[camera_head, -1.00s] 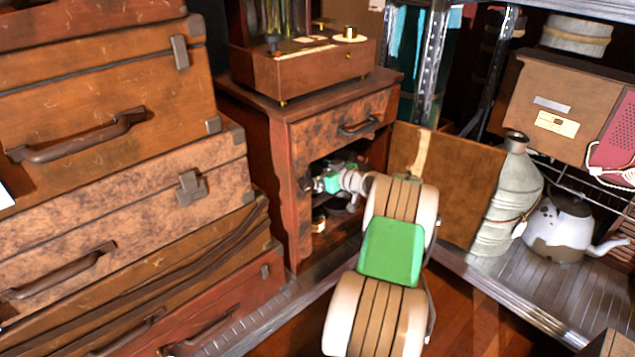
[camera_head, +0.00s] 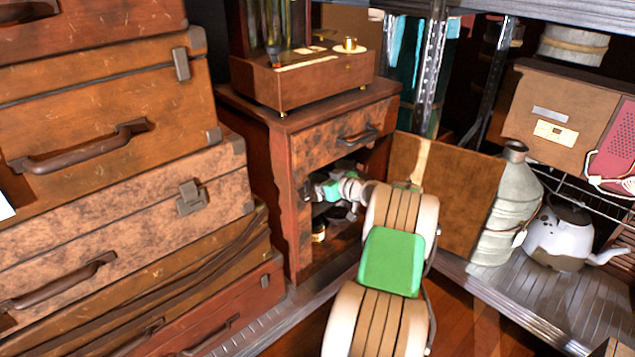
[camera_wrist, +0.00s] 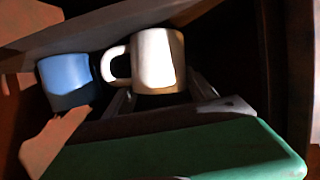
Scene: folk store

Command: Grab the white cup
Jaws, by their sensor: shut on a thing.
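The white cup (camera_wrist: 157,58) shows in the wrist view, upright, with its handle to the left. My gripper (camera_wrist: 160,94) is shut on it, with the pale fingers partly visible at the cup's lower sides. A blue cup (camera_wrist: 68,79) stands just left of the white cup's handle. In the head view my arm reaches into the open compartment of the wooden cabinet (camera_head: 272,190). I cannot make out the white cup there, and the fingertips are hidden in the dark.
The cabinet's open door (camera_head: 455,200) stands to the right of my arm. Stacked suitcases (camera_head: 110,225) crowd the left. A grey bottle (camera_head: 505,215) and a kettle (camera_head: 560,238) stand on the metal shelf at right. A wooden device (camera_head: 310,82) sits on the cabinet top.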

